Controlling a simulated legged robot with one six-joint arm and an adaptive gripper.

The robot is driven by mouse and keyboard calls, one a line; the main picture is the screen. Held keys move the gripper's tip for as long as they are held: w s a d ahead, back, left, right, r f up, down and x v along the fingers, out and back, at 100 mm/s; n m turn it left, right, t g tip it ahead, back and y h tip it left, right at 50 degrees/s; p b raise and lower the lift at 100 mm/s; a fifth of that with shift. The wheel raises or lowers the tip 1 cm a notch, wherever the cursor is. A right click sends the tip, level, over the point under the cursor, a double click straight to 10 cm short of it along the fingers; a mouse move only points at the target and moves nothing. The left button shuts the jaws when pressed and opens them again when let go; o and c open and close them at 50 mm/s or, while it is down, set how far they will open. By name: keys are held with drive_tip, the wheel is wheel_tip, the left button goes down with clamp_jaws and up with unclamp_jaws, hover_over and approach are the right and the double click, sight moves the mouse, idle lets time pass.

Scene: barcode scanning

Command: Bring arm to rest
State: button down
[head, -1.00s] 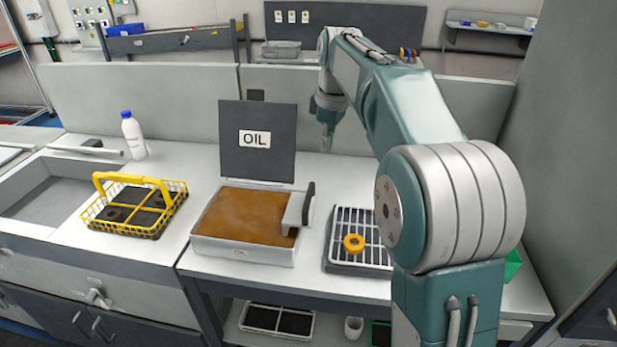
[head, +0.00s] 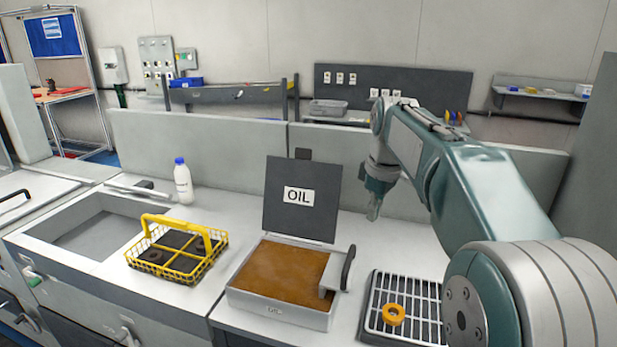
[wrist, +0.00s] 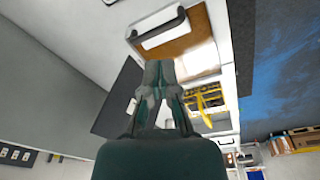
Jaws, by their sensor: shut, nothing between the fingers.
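My gripper (head: 374,211) hangs above the counter, right of the black OIL sign panel (head: 301,199), with its fingers pointing down. In the wrist view my gripper (wrist: 159,72) has its fingers together and holds nothing. My arm reaches in from the right side of the head view, bent at the elbow. The oil tray (head: 278,312), with brown oil in it, sits left of and below my gripper. A yellow ring (head: 393,315) lies on the grated rack (head: 420,335), in front of my gripper and apart from it.
A yellow wire basket (head: 178,262) with dark parts in it stands left of the oil tray. A white bottle with a blue cap (head: 184,184) stands behind it. A sink basin (head: 95,233) is at the left. A grey partition (head: 225,150) runs behind the counter.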

drive_tip(key=s+a+m+t, duration=0.2)
drive_tip(key=s+m, duration=0.2)
drive_tip(key=s, duration=1)
drive_tip(key=s+f+m+t, duration=0.1)
drive_tip(key=s+f+m, duration=0.1)
drive_tip(key=s+f, duration=0.2)
drive_tip(key=s+f+m+t, duration=0.1)
drive_tip(key=s+f, duration=0.3)
drive_tip(key=s, duration=0.5)
drive_tip(key=shift+s+a+f+m+h, duration=0.2)
drive_tip(key=shift+f+m+h, duration=0.15)
drive_tip(key=shift+m, duration=0.45)
drive_tip(key=shift+w+r, duration=0.1)
